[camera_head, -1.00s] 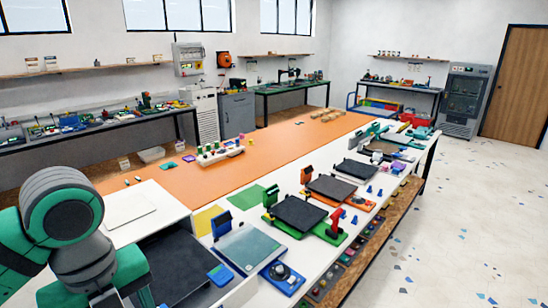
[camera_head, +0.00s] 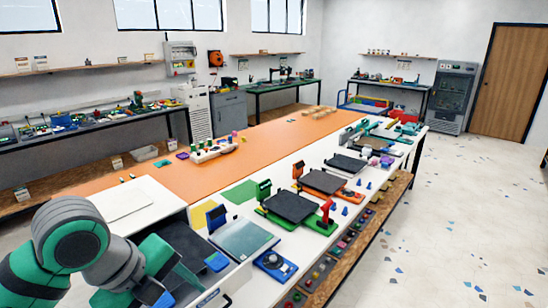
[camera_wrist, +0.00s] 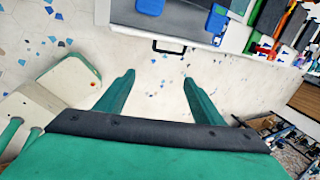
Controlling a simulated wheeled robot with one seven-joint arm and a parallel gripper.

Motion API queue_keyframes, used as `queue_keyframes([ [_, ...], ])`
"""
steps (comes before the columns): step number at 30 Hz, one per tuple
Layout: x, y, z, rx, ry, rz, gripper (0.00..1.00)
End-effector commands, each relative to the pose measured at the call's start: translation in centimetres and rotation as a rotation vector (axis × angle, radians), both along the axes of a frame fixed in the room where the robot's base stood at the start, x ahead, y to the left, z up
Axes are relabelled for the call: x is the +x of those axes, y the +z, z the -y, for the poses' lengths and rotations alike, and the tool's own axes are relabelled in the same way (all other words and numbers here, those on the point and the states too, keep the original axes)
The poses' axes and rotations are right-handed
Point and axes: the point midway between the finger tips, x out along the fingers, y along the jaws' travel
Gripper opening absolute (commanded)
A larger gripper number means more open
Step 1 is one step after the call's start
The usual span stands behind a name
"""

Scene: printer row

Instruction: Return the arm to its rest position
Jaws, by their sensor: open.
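My gripper (camera_wrist: 157,85) shows in the wrist view with its two green fingers spread apart and nothing between them. Speckled floor lies beyond the fingertips. In the head view my green and grey arm is folded at the lower left, close to the near end of the long table. My fingers cannot be made out clearly there.
The long table has an orange top (camera_head: 160,187) and a white strip carrying several small printers, among them a green-based one (camera_head: 291,207). A blue-based device (camera_head: 274,264) sits at its near edge. Open speckled floor (camera_head: 465,210) lies to the right.

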Motion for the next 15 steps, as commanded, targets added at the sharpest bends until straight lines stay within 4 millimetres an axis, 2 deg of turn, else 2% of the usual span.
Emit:
queue_keyframes([
  [1,1.2,-0.3,1.5,-0.055,0.005,0.035,0.62],
  [6,5.2,-0.3,6.3,-0.264,0.063,0.161,0.62],
  [15,10.4,0.7,13.0,-0.658,0.210,0.306,0.62],
])
